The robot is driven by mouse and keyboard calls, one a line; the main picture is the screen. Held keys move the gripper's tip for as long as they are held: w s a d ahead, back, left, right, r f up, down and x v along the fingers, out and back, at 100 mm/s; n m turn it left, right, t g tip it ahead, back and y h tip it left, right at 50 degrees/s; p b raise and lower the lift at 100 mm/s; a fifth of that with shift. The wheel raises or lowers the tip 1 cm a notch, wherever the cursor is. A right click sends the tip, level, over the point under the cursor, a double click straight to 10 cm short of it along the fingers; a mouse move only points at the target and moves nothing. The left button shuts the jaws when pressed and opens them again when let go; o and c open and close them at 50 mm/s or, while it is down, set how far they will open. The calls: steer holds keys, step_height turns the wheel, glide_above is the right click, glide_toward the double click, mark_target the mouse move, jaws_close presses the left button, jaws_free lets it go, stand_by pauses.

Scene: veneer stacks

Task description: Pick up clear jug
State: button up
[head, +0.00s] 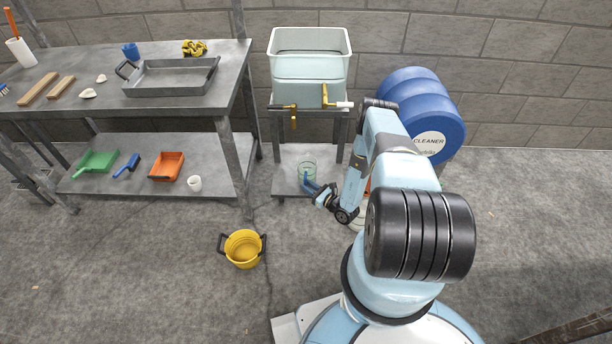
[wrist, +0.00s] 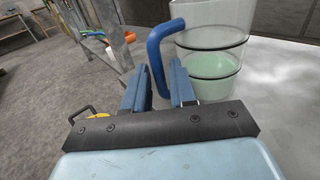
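The clear jug (head: 307,167) stands upright on the lower shelf of the metal stand, below the pale tank. In the wrist view the clear jug (wrist: 214,62) holds some pale green liquid, and its blue handle (wrist: 155,50) faces my gripper. My gripper (head: 317,191) is low beside the jug, on its handle side. In the wrist view the two blue fingers of my gripper (wrist: 160,88) are apart, with the lower part of the handle between them. I cannot tell whether either finger touches it. The handle's lower end is partly hidden.
The pale tank (head: 310,75) with brass taps sits above the jug on the stand. A blue cleaner drum (head: 420,105) is to the right. A yellow bucket (head: 243,249) stands on the floor at the left. The workbench (head: 235,65) is farther left.

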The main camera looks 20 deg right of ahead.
steer(key=shift+x, duration=1.9)
jaws_close()
